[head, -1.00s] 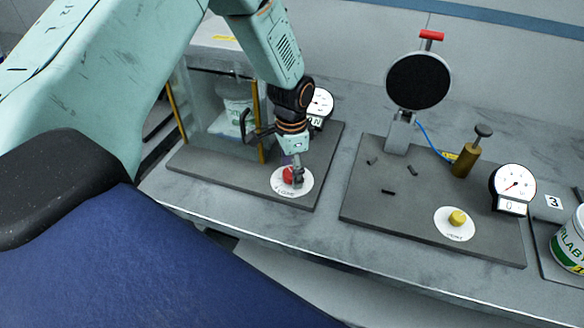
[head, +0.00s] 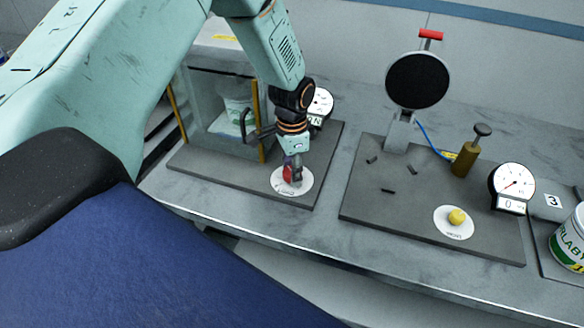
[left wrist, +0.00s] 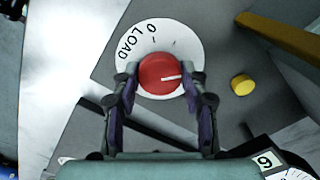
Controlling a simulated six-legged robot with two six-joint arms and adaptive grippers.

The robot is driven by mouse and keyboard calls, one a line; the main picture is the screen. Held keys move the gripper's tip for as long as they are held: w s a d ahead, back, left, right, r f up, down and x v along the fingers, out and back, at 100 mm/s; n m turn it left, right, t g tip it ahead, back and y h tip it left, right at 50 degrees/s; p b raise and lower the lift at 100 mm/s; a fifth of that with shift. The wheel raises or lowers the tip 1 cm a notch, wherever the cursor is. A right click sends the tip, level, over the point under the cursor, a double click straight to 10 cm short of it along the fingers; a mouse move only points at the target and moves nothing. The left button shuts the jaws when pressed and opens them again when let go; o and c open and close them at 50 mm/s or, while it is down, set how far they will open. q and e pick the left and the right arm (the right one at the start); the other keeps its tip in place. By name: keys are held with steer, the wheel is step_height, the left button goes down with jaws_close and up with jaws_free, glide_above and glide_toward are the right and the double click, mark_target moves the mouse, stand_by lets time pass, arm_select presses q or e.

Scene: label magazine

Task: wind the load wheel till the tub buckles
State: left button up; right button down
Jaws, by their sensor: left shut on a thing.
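The load wheel is a red knob (head: 287,173) on a white disc marked LOAD, at the front of the left base plate. In the left wrist view the red wheel (left wrist: 154,75) shows a white pointer line pointing right. My left gripper (head: 293,172) points down over it, one finger on each side, shut on it. The tub (head: 238,108), white with green print, stands upright inside the clear-walled press at left. It is partly hidden behind a pane and a dark handle, and I see no clear buckling. My right gripper is in neither view.
A dial gauge (head: 320,103) stands behind my left gripper, partly covered. A yellow knob (left wrist: 242,85) sits near the wheel. The right base plate (head: 370,205) holds a round black disc (head: 418,80), a brass plunger (head: 467,158), a yellow knob (head: 457,217) and another gauge (head: 513,183).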

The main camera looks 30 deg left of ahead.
arm_select(q)
steer(key=shift+w+r+m, duration=0.15)
steer(key=shift+w+m, duration=0.05)
steer(key=shift+m, duration=0.1)
steer(key=m, duration=0.2)
steer(key=shift+m, duration=2.1)
steer(key=shift+w, duration=0.1)
steer(key=o, duration=1.1)
steer(key=shift+d, duration=0.15)
steer(key=shift+o, duration=0.2)
steer(key=shift+s, duration=0.2)
step_height(320, 180, up, 12)
